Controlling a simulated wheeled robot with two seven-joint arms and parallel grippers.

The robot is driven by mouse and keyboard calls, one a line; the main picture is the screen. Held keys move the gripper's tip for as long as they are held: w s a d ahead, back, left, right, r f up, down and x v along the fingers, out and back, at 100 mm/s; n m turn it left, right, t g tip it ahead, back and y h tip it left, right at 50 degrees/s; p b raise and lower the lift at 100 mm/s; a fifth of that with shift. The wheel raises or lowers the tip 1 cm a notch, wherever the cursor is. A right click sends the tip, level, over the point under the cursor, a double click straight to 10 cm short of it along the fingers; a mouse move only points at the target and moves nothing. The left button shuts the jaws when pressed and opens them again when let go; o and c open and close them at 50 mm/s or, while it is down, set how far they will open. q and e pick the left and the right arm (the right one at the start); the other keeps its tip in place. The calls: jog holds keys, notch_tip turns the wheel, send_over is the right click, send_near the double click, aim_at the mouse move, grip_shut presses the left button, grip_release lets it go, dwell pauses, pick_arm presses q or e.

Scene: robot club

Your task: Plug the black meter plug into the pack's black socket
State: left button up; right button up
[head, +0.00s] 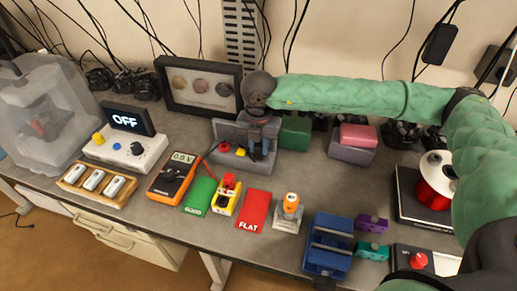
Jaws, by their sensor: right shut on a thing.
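The orange meter (173,176) stands on the bench left of centre and reads 0.0 V. A yellow pack (223,203) with a red part on top stands between the green GOOD card (199,195) and the red FLAT card (254,209). Its black socket is too small to make out. My right gripper (257,152) points down at the grey bin (230,133) behind the pack. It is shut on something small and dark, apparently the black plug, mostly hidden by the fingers. My left gripper is out of view.
An orange-topped stand (290,209) and a blue vise-like block (328,246) are right of the cards. A wooden tray (98,184) and white OFF device (126,150) are left.

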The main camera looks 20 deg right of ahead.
aim_at(259, 145)
jog(key=shift+r, duration=1.3)
dwell(0.8)
jog(key=shift+r, duration=1.55)
